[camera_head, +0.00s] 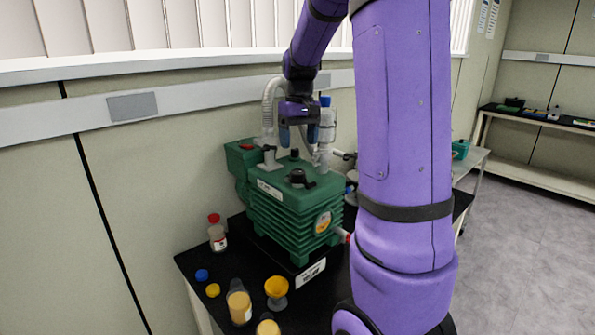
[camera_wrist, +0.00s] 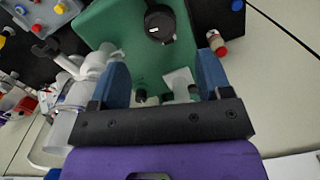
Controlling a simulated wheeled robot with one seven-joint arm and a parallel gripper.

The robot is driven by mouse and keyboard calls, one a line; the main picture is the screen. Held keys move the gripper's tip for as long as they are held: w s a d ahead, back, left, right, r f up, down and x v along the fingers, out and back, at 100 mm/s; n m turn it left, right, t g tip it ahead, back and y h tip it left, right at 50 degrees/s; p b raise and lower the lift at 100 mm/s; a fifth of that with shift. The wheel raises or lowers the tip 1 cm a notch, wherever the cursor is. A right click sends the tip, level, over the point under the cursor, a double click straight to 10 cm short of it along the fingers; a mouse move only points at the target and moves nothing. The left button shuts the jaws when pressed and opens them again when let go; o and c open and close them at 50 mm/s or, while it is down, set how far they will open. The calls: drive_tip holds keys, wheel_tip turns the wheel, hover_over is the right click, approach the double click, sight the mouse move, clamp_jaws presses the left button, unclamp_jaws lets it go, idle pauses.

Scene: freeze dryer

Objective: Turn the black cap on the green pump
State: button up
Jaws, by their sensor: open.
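The green pump (camera_head: 285,210) stands on the black bench top and fills the middle of the wrist view (camera_wrist: 140,58). Its black cap (camera_head: 300,179) sits on top, toward the front; it also shows in the wrist view (camera_wrist: 160,22), round with a bar on it, beyond the fingertips. My gripper (camera_head: 297,142) is above the rear of the pump top, behind and above the cap. In the wrist view its two blue fingers (camera_wrist: 163,60) are wide apart, with nothing held between them. The cap is apart from both fingers.
The wall (camera_head: 120,190) is close behind.

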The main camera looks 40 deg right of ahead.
sight(297, 171)
drive_tip(key=f+n, duration=0.2)
drive_tip(key=f, duration=0.1)
drive_tip(key=f+n, duration=0.5)
drive_tip(key=f, duration=0.1)
drive_tip(key=shift+a+h, duration=0.25)
drive_tip(key=shift+h, duration=0.05)
idle(0.3)
drive_tip(key=c, duration=0.9)
